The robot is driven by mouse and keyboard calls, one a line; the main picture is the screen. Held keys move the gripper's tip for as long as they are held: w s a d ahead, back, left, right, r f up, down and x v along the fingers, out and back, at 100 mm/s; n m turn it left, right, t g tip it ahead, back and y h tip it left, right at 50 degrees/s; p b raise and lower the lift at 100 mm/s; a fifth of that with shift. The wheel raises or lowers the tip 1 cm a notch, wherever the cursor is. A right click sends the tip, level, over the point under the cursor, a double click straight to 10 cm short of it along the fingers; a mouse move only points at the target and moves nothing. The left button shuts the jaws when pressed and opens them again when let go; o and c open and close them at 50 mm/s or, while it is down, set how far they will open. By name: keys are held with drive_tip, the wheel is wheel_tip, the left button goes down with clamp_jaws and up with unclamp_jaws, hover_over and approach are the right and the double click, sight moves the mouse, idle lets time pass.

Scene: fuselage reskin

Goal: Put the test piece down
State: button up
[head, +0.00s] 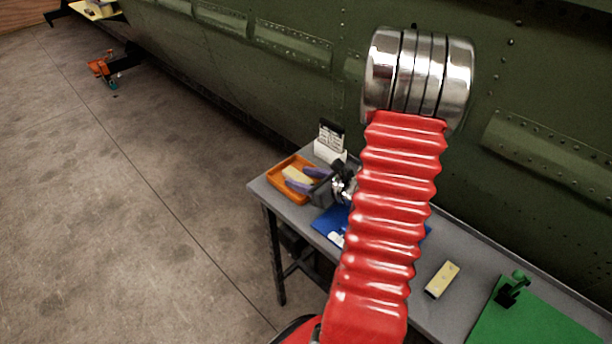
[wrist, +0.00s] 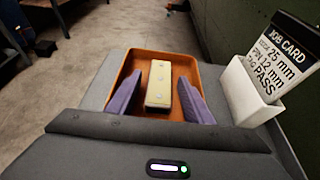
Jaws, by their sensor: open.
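The test piece, a pale yellow block with small dots along its top (wrist: 159,84), lies in the orange tray (wrist: 183,57) at the left end of the grey bench. My gripper (wrist: 161,98) is open, with one purple finger on each side of the block. A gap shows between each finger and the block in the wrist view. In the head view the tray (head: 279,185), the block (head: 297,175) and my gripper (head: 300,180) show left of my red arm, which hides part of the bench.
A job card in a white holder (head: 330,148) stands beside the tray. A blue mat (head: 328,222), a second yellow block (head: 442,279) and a green mat with a green fixture (head: 535,318) are on the bench (head: 460,245). The green fuselage wall rises behind.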

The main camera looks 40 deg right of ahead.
drive_tip(key=shift+r, duration=0.15)
drive_tip(key=v, duration=1.2)
idle(0.7)
drive_tip(key=w+a+r+n+g+y, duration=0.1)
drive_tip(key=a+r+n+g+y, duration=0.25)
drive_tip(key=a+n, duration=0.7)
drive_tip(key=w+a+r+n+g+y, duration=0.15)
drive_tip(key=a+n+g, duration=0.4)
drive_tip(key=a, duration=0.75)
drive_tip(key=s+a+r+n+h, duration=0.2)
drive_tip(key=s+a+r+n, duration=0.1)
drive_tip(key=n, duration=0.6)
drive_tip(key=s+a+r+n+t+h, duration=0.1)
drive_tip(key=s+a+r+n+h, duration=0.2)
drive_tip(key=n, duration=0.7)
wheel_tip(320, 180, up, 4)
drive_tip(key=shift+a+f+n, duration=0.15)
drive_tip(key=shift+a+n, duration=0.15)
drive_tip(key=shift+a, duration=0.75)
